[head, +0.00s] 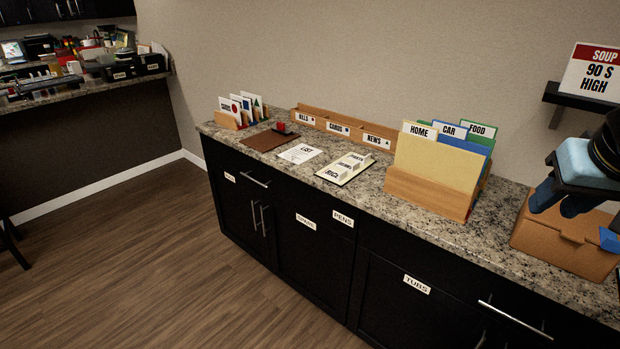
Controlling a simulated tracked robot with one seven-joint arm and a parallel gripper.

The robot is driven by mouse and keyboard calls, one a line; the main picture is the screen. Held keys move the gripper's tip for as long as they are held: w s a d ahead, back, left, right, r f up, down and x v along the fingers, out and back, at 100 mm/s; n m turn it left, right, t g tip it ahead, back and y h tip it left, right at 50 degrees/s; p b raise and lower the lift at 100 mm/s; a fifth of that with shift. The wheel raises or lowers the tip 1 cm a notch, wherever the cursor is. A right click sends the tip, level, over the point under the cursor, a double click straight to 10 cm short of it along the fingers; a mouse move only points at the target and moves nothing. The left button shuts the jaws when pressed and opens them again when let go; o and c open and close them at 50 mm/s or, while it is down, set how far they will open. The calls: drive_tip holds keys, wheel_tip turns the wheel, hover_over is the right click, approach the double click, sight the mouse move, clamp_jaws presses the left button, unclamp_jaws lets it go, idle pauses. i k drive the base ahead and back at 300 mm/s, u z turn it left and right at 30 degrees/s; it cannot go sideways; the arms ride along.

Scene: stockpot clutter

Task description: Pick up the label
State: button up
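Several loose white labels lie on a pale card or shallow tray (324,175) on the granite counter; the front one (333,175) seems to read RICE, the others are too small to read surely. Other labels are on the cabinet fronts: PENS (343,219), TUBS (417,284), a tilted one (306,221) and a small one (230,177). Which label is meant cannot be told. My gripper (563,200), seemingly the dark blue parts at the right edge, is above the counter's right end, well away from the loose labels.
A wooden file holder (430,195) stands right of the loose labels. A long divided box (343,126) is behind them. A LIST sheet (300,153), a brown mat (268,141) and a card rack (229,121) lie left. A cardboard box (560,240) is at right. The floor in front is clear.

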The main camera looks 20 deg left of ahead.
sight(333, 174)
drive_tip(key=z, duration=0.25)
drive_tip(key=k, duration=0.8)
drive_tip(key=u, duration=1.1)
drive_tip(key=i, duration=1.2)
drive_tip(key=u, duration=0.05)
